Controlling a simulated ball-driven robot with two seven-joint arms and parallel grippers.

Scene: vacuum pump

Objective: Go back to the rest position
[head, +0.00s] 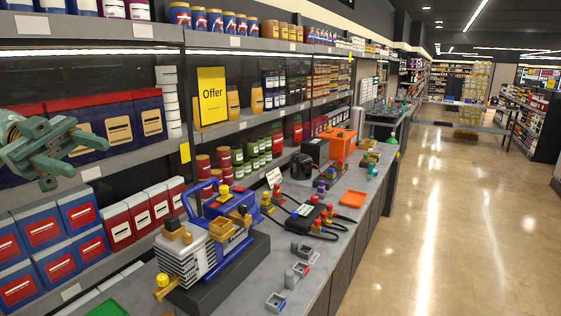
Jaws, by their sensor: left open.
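My left gripper (75,150) is in the head view at the left edge, raised in front of the shelves. Its dark green jaws are open with nothing between them. It is well above and to the left of the vacuum pump (190,256), apart from it. The pump has a grey ribbed body, a blue frame and handle, and yellow and brown fittings. It sits on a dark base on the grey counter (262,296). My right gripper is not in view.
Shelves with boxes (82,210), cans and a yellow Offer sign (212,96) line the left. On the counter are small grey blocks (276,301), a black unit with cables (318,213), an orange tray (354,198) and an orange box (337,142). The floor (450,220) at right is clear.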

